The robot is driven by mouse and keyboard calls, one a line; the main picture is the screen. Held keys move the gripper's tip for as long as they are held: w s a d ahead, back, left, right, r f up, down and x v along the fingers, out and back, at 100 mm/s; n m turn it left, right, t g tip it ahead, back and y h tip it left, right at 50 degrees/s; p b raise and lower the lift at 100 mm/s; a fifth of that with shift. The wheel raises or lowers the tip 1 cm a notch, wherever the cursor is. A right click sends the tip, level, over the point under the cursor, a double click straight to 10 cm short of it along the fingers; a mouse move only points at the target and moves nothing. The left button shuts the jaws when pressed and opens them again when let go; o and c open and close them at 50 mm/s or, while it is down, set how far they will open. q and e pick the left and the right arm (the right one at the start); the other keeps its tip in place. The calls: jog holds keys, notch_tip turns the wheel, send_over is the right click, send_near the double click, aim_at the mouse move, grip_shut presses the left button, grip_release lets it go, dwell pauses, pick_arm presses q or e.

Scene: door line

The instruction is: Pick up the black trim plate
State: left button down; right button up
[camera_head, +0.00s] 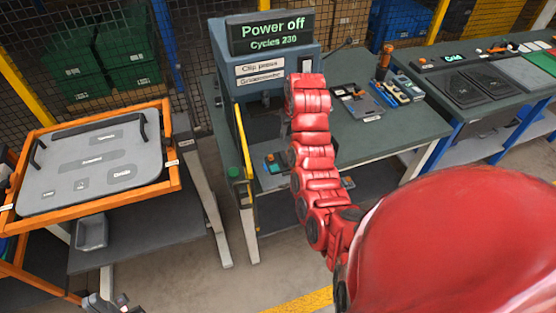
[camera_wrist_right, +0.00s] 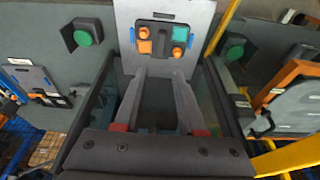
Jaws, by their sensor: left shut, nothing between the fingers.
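Two dark flat panels lie on the right-hand bench in the head view, a left one (camera_head: 465,89) and a right one (camera_head: 497,81); I cannot tell whether either is the black trim plate. My right arm reaches up to the clip press, and its gripper is mostly hidden there. In the right wrist view my right gripper (camera_wrist_right: 160,75) has its fingers apart with nothing visible between them. Its tips are close to a grey plate (camera_wrist_right: 197,17) with orange and teal parts; contact is unclear. My left gripper (camera_head: 106,303) is at the bottom left, shut and empty.
The clip press (camera_head: 266,52) reads "Power off, Cycles 230". An orange-framed stand (camera_head: 20,205) with a grey tray panel (camera_head: 60,190) stands at left. A drill (camera_head: 384,62) and other tools lie on the middle bench (camera_head: 395,140). Floor (camera_head: 215,285) shows in front.

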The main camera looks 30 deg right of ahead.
jog(key=b, duration=0.8)
send_near(283, 156)
jog(key=shift+b+x, duration=0.6)
jog(key=shift+x, duration=0.6)
jog(key=shift+w+d+f+p, duration=0.15)
jog(key=shift+d+f+p, duration=0.1)
jog(key=shift+f+p, duration=0.7)
jog(key=shift+p, duration=0.2)
jog(key=p+x, duration=0.2)
jog(key=x, duration=0.2)
jog(key=shift+a+p, duration=0.2)
jog(key=shift+p, duration=0.1)
jog(key=shift+w+f, duration=0.1)
jog(key=shift+f, duration=0.45)
grip_shut()
